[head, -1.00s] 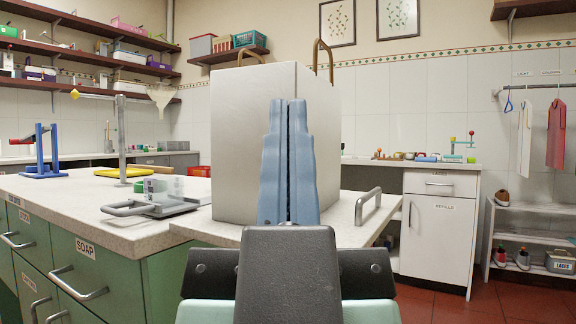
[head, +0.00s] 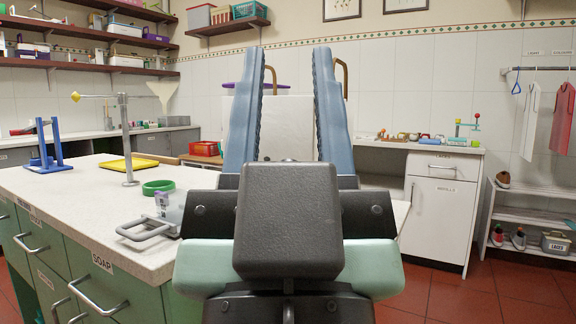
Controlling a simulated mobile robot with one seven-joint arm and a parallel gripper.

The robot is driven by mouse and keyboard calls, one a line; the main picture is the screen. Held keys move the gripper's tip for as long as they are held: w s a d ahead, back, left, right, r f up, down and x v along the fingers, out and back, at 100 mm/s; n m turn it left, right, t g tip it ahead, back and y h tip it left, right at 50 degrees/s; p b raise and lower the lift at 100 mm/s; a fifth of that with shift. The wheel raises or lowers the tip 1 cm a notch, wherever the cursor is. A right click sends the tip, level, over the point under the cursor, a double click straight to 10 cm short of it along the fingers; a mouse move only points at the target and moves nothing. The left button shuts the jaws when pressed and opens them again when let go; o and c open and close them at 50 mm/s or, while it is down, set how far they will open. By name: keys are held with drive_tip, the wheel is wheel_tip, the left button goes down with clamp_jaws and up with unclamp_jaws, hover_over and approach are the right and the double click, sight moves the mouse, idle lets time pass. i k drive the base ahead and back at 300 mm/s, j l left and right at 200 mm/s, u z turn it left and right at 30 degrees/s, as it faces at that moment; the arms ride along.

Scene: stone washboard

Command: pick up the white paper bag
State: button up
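The white paper bag (head: 285,125) stands upright behind my gripper, with brown looped handles showing at its top. Its white face shows between the two fingers, and the fingers and wrist hide its sides and lower part. My gripper (head: 289,52) is open, its two blue fingers pointing up and spread wide, with nothing visibly held. The fingers overlap the bag in the picture; I cannot tell whether they touch it.
The counter (head: 75,195) on the left holds a green ring (head: 158,187), a clear labelled container (head: 170,208), a metal stand (head: 127,140), a yellow tray (head: 128,165) and a blue stand (head: 43,150). A white cabinet (head: 437,215) stands right. Red floor (head: 450,295) is clear at right.

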sight(289, 128)
drive_tip(key=i+j, duration=0.15)
drive_tip(key=j, duration=0.25)
drive_tip(key=i+j+z, duration=0.1)
drive_tip(key=j, duration=0.3)
drive_tip(key=i+j, duration=0.25)
drive_tip(key=j, duration=0.15)
drive_tip(key=i+j+z, duration=0.1)
drive_tip(key=j, duration=0.3)
drive_tip(key=z, duration=1.35)
drive_tip(key=j, duration=0.1)
